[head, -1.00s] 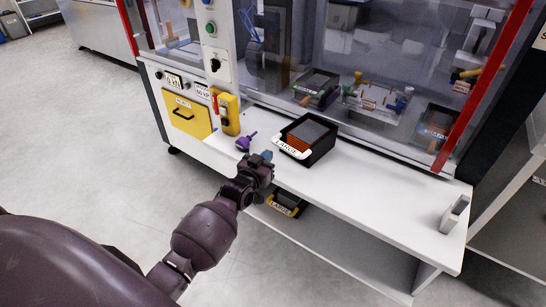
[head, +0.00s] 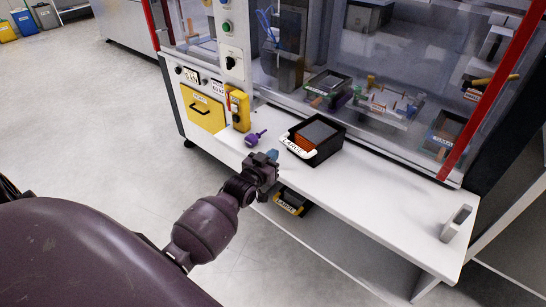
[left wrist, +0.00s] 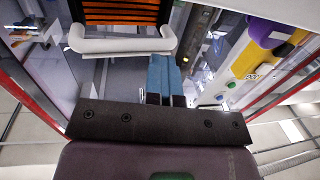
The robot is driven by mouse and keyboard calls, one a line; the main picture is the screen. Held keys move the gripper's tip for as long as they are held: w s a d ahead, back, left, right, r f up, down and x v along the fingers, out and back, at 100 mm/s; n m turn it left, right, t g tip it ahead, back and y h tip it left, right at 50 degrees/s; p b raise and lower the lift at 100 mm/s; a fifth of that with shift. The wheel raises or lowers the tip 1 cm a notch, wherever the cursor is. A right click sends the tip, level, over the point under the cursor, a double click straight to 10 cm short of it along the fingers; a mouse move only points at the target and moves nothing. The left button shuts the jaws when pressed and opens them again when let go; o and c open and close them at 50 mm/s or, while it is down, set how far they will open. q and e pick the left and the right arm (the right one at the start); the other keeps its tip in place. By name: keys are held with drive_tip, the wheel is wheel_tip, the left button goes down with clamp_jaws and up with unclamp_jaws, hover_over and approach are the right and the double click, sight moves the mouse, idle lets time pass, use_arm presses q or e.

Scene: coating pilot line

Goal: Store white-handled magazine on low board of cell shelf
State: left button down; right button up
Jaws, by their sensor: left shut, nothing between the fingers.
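The white-handled magazine (head: 326,148) is a black box with orange and grey sheets and a white handle (head: 298,143). It stands on the upper white board (head: 390,205) in front of the cell window. My left gripper (head: 271,155) is shut and empty, its blue fingertips just in front of the handle. In the left wrist view the shut blue fingers (left wrist: 165,75) point toward the white handle (left wrist: 120,42), apparently apart from it. The low board (head: 345,258) lies beneath the upper board, partly hidden by it. My right gripper is out of view.
A yellow-handled magazine (head: 291,201) sits on the low board, below the upper board's front edge. A purple tool (head: 256,138) lies left of the white-handled magazine. A white upright bracket (head: 457,222) stands at the upper board's right end. The board between is clear.

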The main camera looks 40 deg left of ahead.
use_arm(q)
drive_tip(key=shift+r+p, duration=0.65)
drive_tip(key=shift+r, duration=0.9)
drive_tip(key=shift+d, duration=0.1)
